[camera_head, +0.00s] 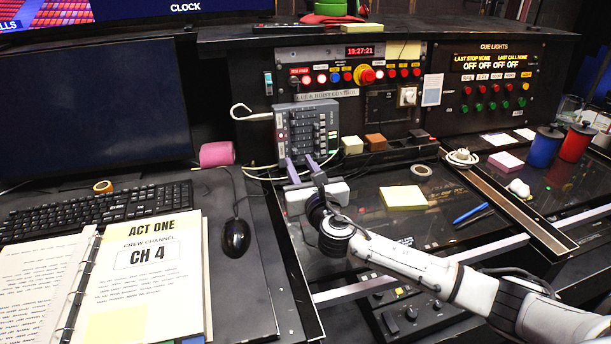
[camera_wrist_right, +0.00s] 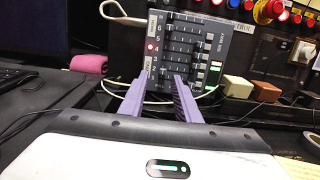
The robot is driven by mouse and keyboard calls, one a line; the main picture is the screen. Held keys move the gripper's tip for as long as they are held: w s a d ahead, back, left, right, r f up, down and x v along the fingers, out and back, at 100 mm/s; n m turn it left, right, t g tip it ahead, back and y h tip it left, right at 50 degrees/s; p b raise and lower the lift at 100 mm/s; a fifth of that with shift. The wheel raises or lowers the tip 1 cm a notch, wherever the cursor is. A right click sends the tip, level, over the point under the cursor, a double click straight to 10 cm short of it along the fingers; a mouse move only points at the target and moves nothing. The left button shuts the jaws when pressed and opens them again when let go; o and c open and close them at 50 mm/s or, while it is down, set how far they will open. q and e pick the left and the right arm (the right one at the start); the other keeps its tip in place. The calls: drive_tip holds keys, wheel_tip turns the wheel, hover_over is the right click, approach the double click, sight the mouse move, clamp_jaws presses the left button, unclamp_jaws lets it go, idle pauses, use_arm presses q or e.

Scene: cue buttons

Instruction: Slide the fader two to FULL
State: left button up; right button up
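The fader box (camera_head: 306,108) is a grey panel with several dark fader tracks stacked one above another, set upright below the red-button panel. It also shows in the right wrist view (camera_wrist_right: 241,42), with small number labels down its left edge and pale caps or buttons toward its right. I cannot surely tell which track is fader two; the lower tracks are partly hidden by my fingers. My right gripper (camera_head: 300,162) is at the box's lower edge. Its two purple fingers stand apart in the wrist view (camera_wrist_right: 162,76), with nothing clearly held between them. My left gripper is out of view.
A button panel (camera_head: 342,61) with a large red-yellow knob stands above the box. Cream and brown blocks (camera_head: 375,142) sit right of it. White cables loop around the box. A pink roll (camera_head: 216,154), mouse (camera_head: 237,238) and keyboard (camera_head: 75,209) lie left. A yellow note pad (camera_head: 403,198) lies right.

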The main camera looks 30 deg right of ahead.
drive_tip(key=v, duration=0.6)
drive_tip(key=shift+a, duration=0.1)
idle(0.3)
